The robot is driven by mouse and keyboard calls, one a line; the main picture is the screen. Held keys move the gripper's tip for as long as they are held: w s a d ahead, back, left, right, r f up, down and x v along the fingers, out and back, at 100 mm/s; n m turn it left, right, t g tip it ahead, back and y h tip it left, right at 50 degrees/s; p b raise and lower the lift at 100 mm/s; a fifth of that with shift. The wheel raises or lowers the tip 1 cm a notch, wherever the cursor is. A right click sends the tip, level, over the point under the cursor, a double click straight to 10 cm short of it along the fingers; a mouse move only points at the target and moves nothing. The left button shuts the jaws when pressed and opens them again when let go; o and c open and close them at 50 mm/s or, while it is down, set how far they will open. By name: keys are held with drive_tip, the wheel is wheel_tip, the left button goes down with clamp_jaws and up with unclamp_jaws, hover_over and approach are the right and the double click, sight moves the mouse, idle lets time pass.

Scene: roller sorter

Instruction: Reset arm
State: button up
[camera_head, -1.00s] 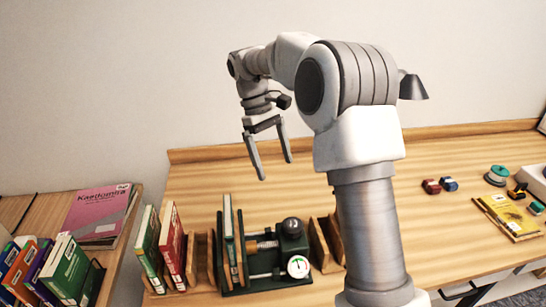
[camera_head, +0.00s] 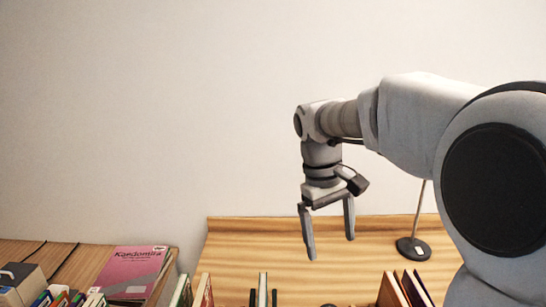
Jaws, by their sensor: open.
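My gripper (camera_head: 330,249) hangs from my raised arm, fingers pointing down and spread apart, with nothing between them. It is in front of the wall and the back strip of the wooden table (camera_head: 300,282). The arm reaches in from the right, and its large joint covers the right side of the view.
Upright books (camera_head: 203,291) and wooden holders (camera_head: 403,290) show at the bottom edge, cut off. A lamp base (camera_head: 413,249) stands at the table's back. A pink book (camera_head: 132,272) lies on the left surface, with several smaller books at the lower left. The wall above is bare.

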drive_tip(key=s+d+m+t+y, duration=0.1)
drive_tip(key=s+m+t, duration=0.1)
drive_tip(key=s, duration=0.7)
drive_tip(key=s+d+f+m+t+y, duration=0.1)
drive_tip(key=s+m+t, duration=0.2)
drive_tip(key=s, duration=0.6)
drive_tip(key=shift+s+d+t, duration=0.2)
drive_tip(key=shift+d+t, duration=0.1)
drive_tip(key=shift+t, duration=0.3)
drive_tip(key=shift+f, duration=0.1)
